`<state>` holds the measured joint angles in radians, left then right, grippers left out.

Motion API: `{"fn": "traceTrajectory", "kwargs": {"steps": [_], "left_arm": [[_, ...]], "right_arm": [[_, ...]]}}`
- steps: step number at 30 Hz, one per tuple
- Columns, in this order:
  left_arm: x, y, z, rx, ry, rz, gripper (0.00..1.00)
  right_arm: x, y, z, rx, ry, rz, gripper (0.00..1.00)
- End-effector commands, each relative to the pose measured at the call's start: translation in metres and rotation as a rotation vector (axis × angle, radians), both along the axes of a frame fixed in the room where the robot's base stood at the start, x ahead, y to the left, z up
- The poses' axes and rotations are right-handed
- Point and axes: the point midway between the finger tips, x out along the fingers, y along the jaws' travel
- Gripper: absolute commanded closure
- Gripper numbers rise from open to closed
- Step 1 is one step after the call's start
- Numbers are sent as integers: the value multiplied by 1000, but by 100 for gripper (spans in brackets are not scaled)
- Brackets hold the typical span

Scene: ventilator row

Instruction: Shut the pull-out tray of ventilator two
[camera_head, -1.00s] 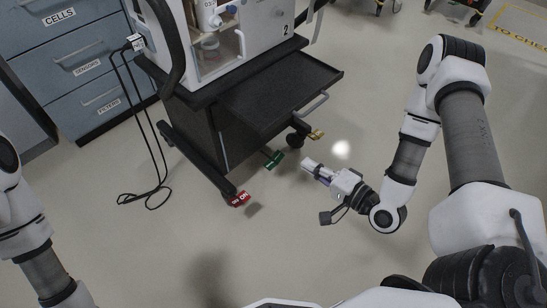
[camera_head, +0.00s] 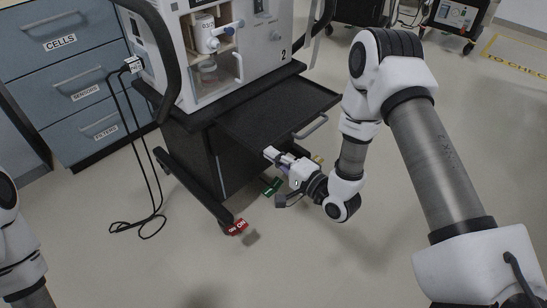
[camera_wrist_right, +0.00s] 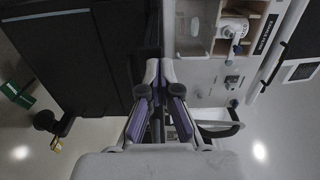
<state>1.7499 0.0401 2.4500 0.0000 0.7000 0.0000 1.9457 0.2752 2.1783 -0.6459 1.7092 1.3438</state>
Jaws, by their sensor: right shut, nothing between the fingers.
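Ventilator two (camera_head: 262,62), a white box marked 2, stands on a dark wheeled cart. Its black pull-out tray (camera_head: 285,108) is out, with a silver handle (camera_head: 311,127) on its front edge. My right gripper (camera_head: 270,153) is shut and empty. In the head view it appears just in front of the tray's front edge, left of the handle; I cannot tell whether it touches. In the right wrist view the closed fingertips (camera_wrist_right: 160,66) point between the dark cart and the white ventilator body (camera_wrist_right: 208,75). My left gripper is out of view.
Red (camera_head: 237,227), green (camera_head: 271,186) and yellow tabs sit low around the cart. A black cable (camera_head: 140,228) hangs to the floor at left, before blue drawers (camera_head: 70,60). Another wheeled machine (camera_head: 455,15) stands at the back right. The front floor is clear.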

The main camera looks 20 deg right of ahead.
Motion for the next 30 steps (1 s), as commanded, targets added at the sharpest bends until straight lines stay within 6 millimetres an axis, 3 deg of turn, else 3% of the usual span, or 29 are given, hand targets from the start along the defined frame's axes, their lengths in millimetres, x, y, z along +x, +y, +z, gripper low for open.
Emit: {"fn": "traceTrajectory", "kwargs": {"steps": [11,16,20,30], "left_arm": [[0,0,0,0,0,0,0],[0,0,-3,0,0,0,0],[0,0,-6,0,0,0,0],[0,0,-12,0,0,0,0]], "right_arm": [[2,1,0,0,1,1,100],[15,7,0,-3,-1,3,100],[37,17,-1,-4,-4,5,100],[124,51,0,-1,-5,3,100]]}}
